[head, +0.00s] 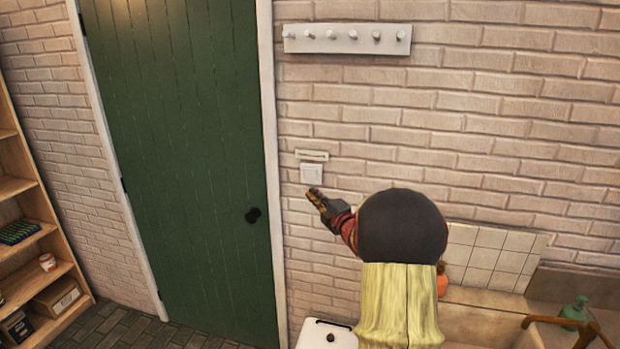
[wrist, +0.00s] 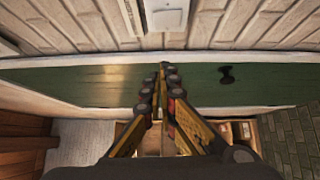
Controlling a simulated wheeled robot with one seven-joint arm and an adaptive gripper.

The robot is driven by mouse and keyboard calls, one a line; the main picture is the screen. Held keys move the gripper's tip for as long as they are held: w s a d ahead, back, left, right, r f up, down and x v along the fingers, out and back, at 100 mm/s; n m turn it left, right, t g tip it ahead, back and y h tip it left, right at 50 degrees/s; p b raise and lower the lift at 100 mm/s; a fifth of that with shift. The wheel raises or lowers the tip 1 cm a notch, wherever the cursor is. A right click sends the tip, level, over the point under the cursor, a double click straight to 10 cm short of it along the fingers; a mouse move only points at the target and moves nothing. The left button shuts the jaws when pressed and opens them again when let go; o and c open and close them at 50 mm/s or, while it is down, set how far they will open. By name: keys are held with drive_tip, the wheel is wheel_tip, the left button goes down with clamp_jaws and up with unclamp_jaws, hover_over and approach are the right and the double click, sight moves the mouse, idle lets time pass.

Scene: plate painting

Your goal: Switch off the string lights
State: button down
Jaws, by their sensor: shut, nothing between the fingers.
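A white square wall switch (head: 312,173) is on the brick wall to the right of the green door. A pale label strip (head: 312,155) is just above it. My gripper (head: 313,193) is just below the switch in the head view, with its fingers pointing up and left. In the wrist view the switch (wrist: 166,14) is at the top edge, partly cut off, and my shut gripper (wrist: 162,68) is below it with a gap in the picture. I cannot tell whether the fingertips touch the wall. No string lights show in either view.
The green door (head: 180,150) with a dark knob (head: 253,215) is left of the switch. A white hook rail (head: 346,39) is above. Wooden shelves (head: 20,187) stand at the left. A white bin-like object (head: 326,335) and a counter with a green bottle (head: 574,312) are below right.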

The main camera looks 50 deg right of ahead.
drive_tip(key=shift+s+d+f+n+t, duration=0.2)
drive_tip(key=shift+s+d+f+n, duration=0.15)
drive_tip(key=shift+d, duration=0.15)
drive_tip(key=shift+s+d+f+n+t, duration=0.2)
drive_tip(key=shift+s+d+n, duration=0.15)
drive_tip(key=shift+d, duration=0.1)
drive_tip(key=shift+w, duration=0.1)
approach(310, 176)
drive_tip(key=w+a+r, duration=0.2)
drive_tip(key=w+a, duration=0.2)
drive_tip(key=w, duration=0.1)
drive_tip(key=d, duration=0.1)
drive_tip(key=w+d, duration=0.1)
drive_tip(key=d+r, duration=0.1)
drive_tip(key=shift+w+d, duration=0.25)
drive_tip(key=shift+d, duration=0.2)
